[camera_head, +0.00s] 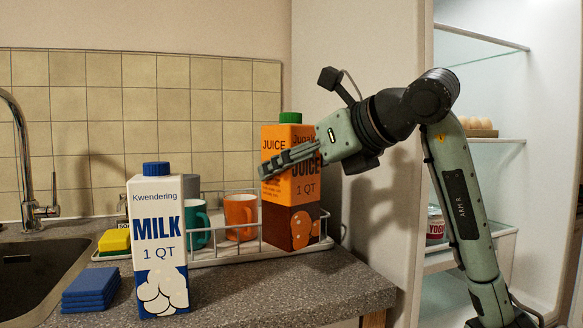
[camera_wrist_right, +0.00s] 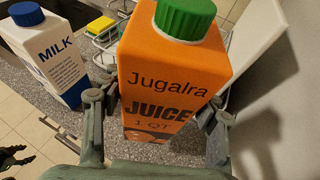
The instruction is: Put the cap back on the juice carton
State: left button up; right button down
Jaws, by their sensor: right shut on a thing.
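The juice carton (camera_head: 290,218) is orange and brown and upright at the right end of the white rack. A green cap (camera_head: 290,118) sits on its top; the cap also shows in the right wrist view (camera_wrist_right: 185,18). I see no gap under the cap, but cannot tell how tightly it sits. My right gripper (camera_head: 263,172) is shut on the carton's upper part, with one finger on each side of the carton in the right wrist view (camera_wrist_right: 155,107). Whether the carton's base bears on the rack is unclear. My left gripper is not in the head view.
A milk carton (camera_head: 159,250) with a blue cap stands at the counter's front. The white rack (camera_head: 215,258) holds a teal mug (camera_head: 197,225) and an orange mug (camera_head: 240,215). Blue cloths (camera_head: 90,289) lie left of the milk. The open fridge (camera_head: 490,80) is at right.

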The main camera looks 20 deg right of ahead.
aim_at(292, 208)
notch_tip(292, 208, down, 2)
jog(key=shift+f, duration=0.15)
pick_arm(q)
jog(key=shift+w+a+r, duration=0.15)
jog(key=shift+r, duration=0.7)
pick_arm(e)
jog(key=shift+f, duration=0.15)
notch_tip(292, 208, down, 3)
jog(key=shift+f+b, duration=0.15)
jog(key=shift+b, duration=0.15)
jog(key=shift+f, duration=0.3)
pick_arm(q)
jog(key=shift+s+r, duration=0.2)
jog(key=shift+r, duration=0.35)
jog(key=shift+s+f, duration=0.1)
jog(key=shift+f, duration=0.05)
